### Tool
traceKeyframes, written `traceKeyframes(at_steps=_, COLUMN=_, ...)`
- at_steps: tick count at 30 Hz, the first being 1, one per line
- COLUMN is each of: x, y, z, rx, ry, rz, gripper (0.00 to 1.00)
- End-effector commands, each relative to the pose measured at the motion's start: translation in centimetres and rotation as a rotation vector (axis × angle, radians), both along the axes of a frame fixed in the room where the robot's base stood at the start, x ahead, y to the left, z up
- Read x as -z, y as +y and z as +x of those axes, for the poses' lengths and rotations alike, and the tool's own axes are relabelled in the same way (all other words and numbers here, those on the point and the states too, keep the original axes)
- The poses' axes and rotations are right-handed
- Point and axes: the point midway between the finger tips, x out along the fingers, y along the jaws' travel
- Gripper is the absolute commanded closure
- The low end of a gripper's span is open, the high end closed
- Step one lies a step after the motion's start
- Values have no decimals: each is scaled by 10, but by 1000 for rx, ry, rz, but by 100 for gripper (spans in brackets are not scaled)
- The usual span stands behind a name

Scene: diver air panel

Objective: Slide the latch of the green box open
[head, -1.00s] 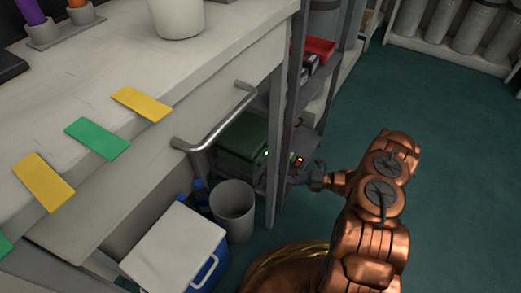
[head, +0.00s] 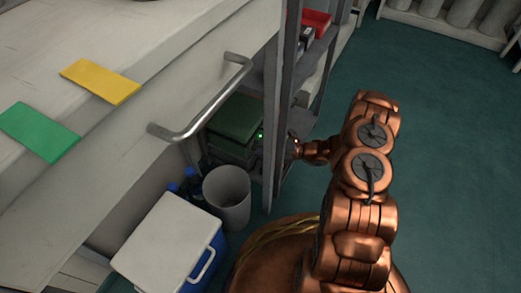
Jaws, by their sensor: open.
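The green box (head: 238,116) is dark green and sits on a low level of the metal shelf, under the desk's right end. A small green light (head: 261,136) glows near its right side. I cannot make out the latch. My gripper (head: 291,145) is at the end of my copper arm, right of the box beside the shelf's upright post. The post hides much of it, so its fingers and any contact are unclear, but it is open. I see nothing held in it.
The grey shelf post (head: 282,110) stands between my view and the gripper. A grey bin (head: 228,195), a blue cooler with white lid (head: 170,240) and blue bottles (head: 188,186) stand left. A drawer handle (head: 205,105) juts out above. Teal floor (head: 440,150) is clear to the right.

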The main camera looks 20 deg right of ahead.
Motion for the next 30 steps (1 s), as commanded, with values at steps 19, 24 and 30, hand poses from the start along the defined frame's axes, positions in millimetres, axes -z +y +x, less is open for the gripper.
traceKeyframes(at_steps=19, x=0, y=0, z=0, rx=1, ry=1, rz=1, gripper=99)
traceKeyframes(at_steps=24, x=0, y=0, z=0, rx=1, ry=1, rz=1, gripper=100)
traceKeyframes(at_steps=30, x=0, y=0, z=0, rx=1, ry=1, rz=1, gripper=100)
